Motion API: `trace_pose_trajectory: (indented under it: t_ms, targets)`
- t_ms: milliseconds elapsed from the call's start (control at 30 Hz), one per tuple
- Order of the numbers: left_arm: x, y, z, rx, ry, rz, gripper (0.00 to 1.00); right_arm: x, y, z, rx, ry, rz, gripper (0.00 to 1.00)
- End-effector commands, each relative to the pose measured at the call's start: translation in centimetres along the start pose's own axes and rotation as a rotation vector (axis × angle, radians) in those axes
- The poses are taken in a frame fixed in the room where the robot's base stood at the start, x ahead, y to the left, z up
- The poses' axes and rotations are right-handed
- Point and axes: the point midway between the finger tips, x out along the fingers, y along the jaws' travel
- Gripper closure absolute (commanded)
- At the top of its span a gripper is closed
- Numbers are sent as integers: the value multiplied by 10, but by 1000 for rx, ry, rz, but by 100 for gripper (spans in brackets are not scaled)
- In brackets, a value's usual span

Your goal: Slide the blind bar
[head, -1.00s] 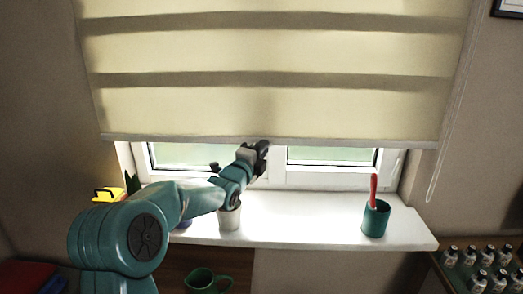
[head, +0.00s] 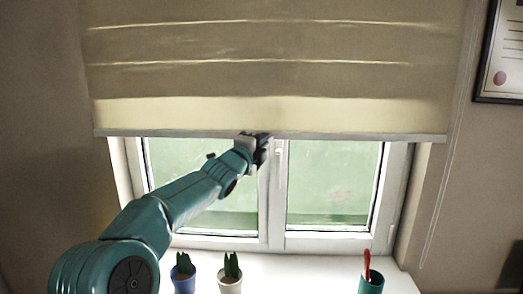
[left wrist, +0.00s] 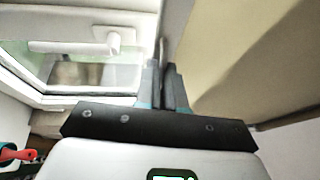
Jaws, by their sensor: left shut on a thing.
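The blind bar (head: 350,137) is the pale strip along the bottom edge of the cream blind (head: 350,112), which hangs over the upper part of the window. My left gripper (head: 262,148) is at the middle of the bar and shut on it. In the left wrist view its dark fingers (left wrist: 166,88) close together at the blind's lower edge, and the grip itself is partly hidden. The blind's cloth (left wrist: 255,65) fills the right of that view. My right gripper is not in view.
The window (head: 330,190) with its white frame and handle (head: 278,152) is behind the arm. The sill below holds a blue pot (head: 184,284), a white pot (head: 231,286) and a green cup (head: 371,284). A cord (head: 445,170) hangs at the right. A framed certificate (head: 500,55) is on the wall.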

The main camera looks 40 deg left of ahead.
Motion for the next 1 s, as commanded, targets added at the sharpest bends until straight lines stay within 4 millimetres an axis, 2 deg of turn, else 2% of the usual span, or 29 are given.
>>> trace_pose_trajectory:
  t_ms: [33, 200, 367, 733, 800, 833, 1000]
  targets:
    - [2, -18, 1, -4, 0, -3, 100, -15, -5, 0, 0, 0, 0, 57]
    - [4, -35, 2, -4, 0, -3, 100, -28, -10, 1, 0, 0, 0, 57]
    - [5, -41, 2, -3, 1, -3, 100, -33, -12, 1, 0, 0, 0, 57]
    - [5, -40, 2, -3, 1, -2, 100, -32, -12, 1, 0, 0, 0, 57]
    - [5, -40, 2, -3, 1, -1, 72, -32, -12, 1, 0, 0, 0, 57]
    - [5, -40, 2, -3, 1, -1, 67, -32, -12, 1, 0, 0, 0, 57]
    - [5, -40, 2, -2, 1, 0, 67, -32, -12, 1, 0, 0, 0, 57]
